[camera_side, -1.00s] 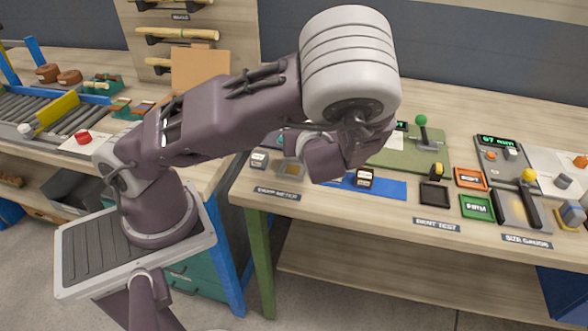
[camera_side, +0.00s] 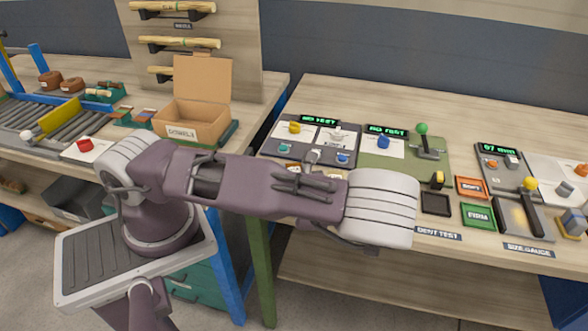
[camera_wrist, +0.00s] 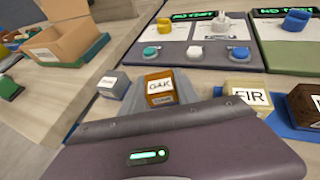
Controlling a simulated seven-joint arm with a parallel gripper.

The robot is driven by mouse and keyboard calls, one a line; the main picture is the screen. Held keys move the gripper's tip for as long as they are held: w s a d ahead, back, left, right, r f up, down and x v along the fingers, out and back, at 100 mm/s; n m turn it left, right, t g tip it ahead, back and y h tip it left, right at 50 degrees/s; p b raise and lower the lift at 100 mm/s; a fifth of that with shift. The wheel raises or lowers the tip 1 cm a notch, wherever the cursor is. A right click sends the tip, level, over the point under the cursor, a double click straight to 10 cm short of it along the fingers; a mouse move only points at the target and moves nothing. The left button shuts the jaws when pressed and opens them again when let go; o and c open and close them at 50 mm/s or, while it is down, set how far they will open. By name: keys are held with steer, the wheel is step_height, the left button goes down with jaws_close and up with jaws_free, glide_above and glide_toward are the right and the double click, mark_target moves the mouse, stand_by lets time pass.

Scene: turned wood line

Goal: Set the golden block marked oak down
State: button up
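The golden-brown block marked oak (camera_wrist: 160,90) shows in the middle of the wrist view, right in front of my gripper (camera_wrist: 160,104), with a grey surface on either side of it. My gripper's dark body fills the bottom of that view and hides the block's lower part. I cannot make out the fingertips or whether they touch the block. In the side view my gripper and the oak block are hidden behind my arm.
A grey labelled block (camera_wrist: 113,84) is left of the oak block. A block marked FIR (camera_wrist: 246,98) and a dark block (camera_wrist: 305,103) are to the right, by a blue mat. The test panel (camera_wrist: 190,53) with knobs and buttons lies beyond. An open cardboard box (camera_side: 193,121) stands left.

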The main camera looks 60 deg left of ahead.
steer(key=o, duration=0.4)
steer(key=shift+o, duration=0.2)
steer(key=v, duration=1.1)
steer(key=shift+d+r, duration=0.3)
steer(key=shift+r, duration=0.1)
steer(key=shift+s+d+r+n+g, duration=0.1)
steer(key=shift+s+r+n+g, duration=0.15)
steer(key=shift+s+n+g, duration=0.15)
steer(key=s+d+r+n+h, duration=0.1)
steer(key=s+r+n+h, duration=0.3)
steer(key=r+n, duration=0.3)
steer(key=s+d+r+n+h, duration=0.2)
steer(key=s+r+n+h, duration=0.2)
steer(key=r+n, duration=0.3)
steer(key=s+d+r+n+t+h, duration=0.1)
steer(key=s+r+n+h, duration=0.3)
steer(key=r+n, duration=0.3)
steer(key=shift+s+d+n+h, duration=0.25)
steer(key=shift+n+h, duration=0.05)
